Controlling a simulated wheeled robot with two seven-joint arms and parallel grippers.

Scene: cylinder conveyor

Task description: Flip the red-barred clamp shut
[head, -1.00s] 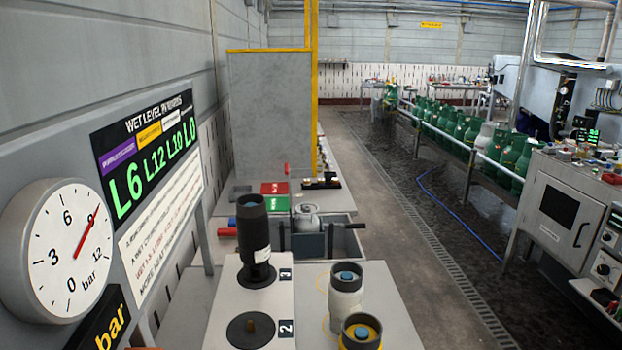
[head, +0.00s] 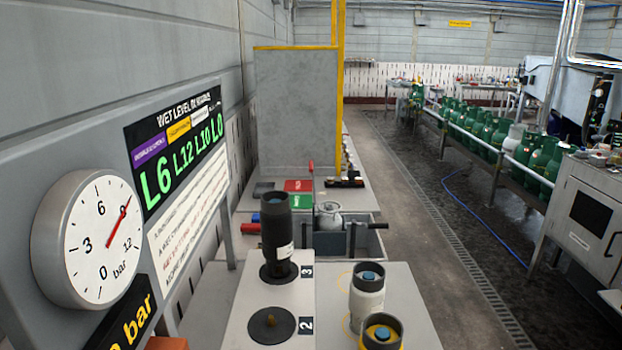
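Neither of my grippers shows in the head view. A small grey-white cylinder (head: 328,217) stands at a grey tank (head: 345,242) beyond the near bench. A short red bar (head: 250,228) sticks out at the tank's left side, and a black-handled bar (head: 376,226) at its right. A thin upright lever with a red tip (head: 311,166) rises just behind the cylinder. Which of these belongs to the red-barred clamp, and whether it is open, I cannot tell at this size.
Red and green pads (head: 299,186) lie behind the tank. A pressure gauge (head: 90,240) and display board (head: 178,150) line the left wall.

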